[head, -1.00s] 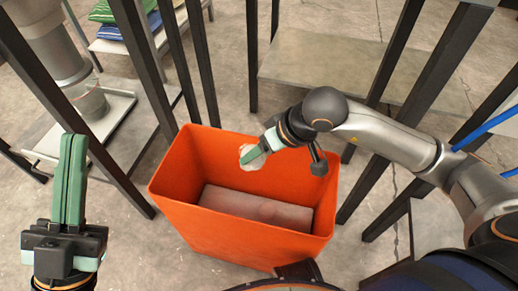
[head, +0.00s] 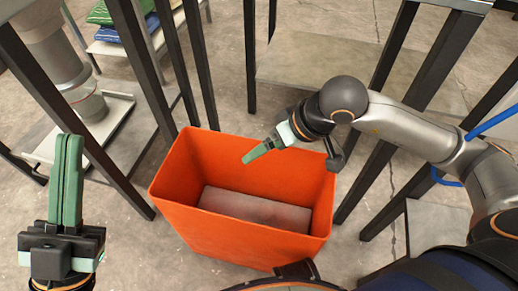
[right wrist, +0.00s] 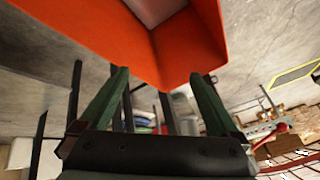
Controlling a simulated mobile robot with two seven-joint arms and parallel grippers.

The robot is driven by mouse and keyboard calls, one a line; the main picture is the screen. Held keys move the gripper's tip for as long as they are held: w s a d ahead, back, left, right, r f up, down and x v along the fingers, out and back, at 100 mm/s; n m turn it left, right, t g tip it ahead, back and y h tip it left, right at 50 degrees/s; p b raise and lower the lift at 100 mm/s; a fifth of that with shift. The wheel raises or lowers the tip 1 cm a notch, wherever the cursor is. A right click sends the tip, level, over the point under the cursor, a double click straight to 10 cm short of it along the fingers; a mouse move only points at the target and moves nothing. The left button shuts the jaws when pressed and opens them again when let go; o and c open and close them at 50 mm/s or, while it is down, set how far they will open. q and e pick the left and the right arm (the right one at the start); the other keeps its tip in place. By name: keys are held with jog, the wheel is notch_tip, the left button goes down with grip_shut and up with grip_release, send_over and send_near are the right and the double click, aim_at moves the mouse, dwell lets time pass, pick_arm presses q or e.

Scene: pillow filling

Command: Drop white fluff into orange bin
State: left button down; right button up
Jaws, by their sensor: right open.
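The orange bin (head: 240,240) stands on the floor in the middle of the head view, and its open mouth faces up. A flat pale grey surface (head: 255,208) shows at its bottom. My right gripper (head: 248,157) is over the bin's mouth. In the right wrist view its green fingers (right wrist: 158,75) are apart with nothing between them, and the orange bin wall (right wrist: 190,50) is beyond them. I see no white fluff in either view now. My left gripper (head: 68,145) points up at the left, with its green fingers together and nothing visible between them.
Dark metal posts (head: 172,70) stand behind and beside the bin. A low shelf (head: 320,65) is at the back. Folded blue and green cloths (head: 125,20) lie on a rack at the upper left. Concrete floor shows around the bin.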

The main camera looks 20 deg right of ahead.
jog(key=p+v, duration=0.1)
jog(key=v, duration=0.6)
jog(key=shift+r+p, duration=0.3)
jog(key=shift+s+d, duration=0.1)
